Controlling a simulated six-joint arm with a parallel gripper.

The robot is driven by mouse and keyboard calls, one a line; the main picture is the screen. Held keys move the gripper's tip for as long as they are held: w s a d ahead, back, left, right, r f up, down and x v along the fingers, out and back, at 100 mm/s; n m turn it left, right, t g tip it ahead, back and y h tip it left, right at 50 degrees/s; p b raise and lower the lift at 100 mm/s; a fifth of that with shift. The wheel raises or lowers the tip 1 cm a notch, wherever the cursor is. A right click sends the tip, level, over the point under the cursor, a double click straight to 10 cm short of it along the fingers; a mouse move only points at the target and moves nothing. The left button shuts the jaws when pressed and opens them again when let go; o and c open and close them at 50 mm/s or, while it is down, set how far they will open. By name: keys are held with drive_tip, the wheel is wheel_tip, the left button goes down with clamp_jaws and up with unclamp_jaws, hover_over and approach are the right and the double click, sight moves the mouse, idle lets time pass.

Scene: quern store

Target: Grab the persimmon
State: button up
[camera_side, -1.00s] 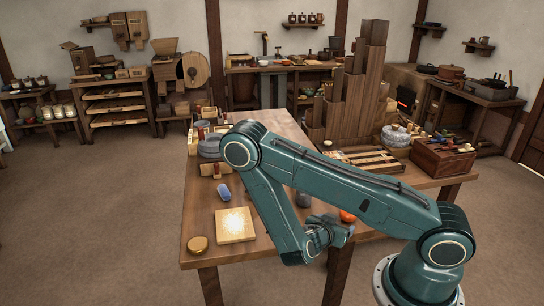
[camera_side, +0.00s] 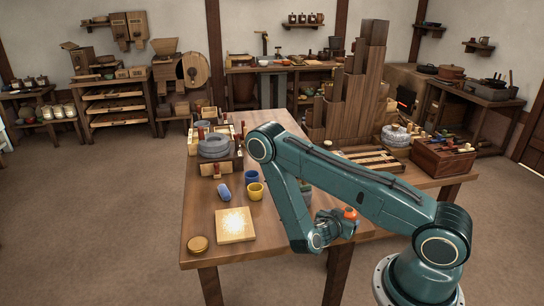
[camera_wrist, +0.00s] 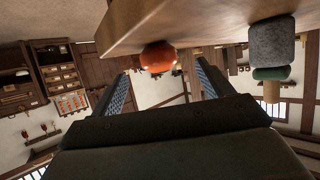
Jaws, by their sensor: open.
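The persimmon (camera_side: 350,213) is orange and round, near the front right edge of the wooden table (camera_side: 213,200). In the side view my gripper (camera_side: 345,228) is right by it and covers its lower part. In the wrist view the picture is turned over, with the table edge at the top. There the persimmon (camera_wrist: 157,58) shows between the lines of the two fingers, toward their tips. My gripper (camera_wrist: 162,75) is open, with a finger on each side. I cannot tell whether either finger touches the fruit.
A grey block (camera_wrist: 272,42) and a green piece (camera_wrist: 272,73) lie right of the persimmon in the wrist view.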

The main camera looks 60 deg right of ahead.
sight(346, 216)
drive_tip(key=shift+d+f, duration=0.2)
drive_tip(key=shift+d, duration=0.2)
drive_tip(key=shift+x, duration=2.6)
drive_tip(key=shift+s, duration=0.15)
drive_tip(key=c, duration=1.1)
wheel_tip(346, 216, up, 20)
drive_tip(key=shift+f, duration=0.1)
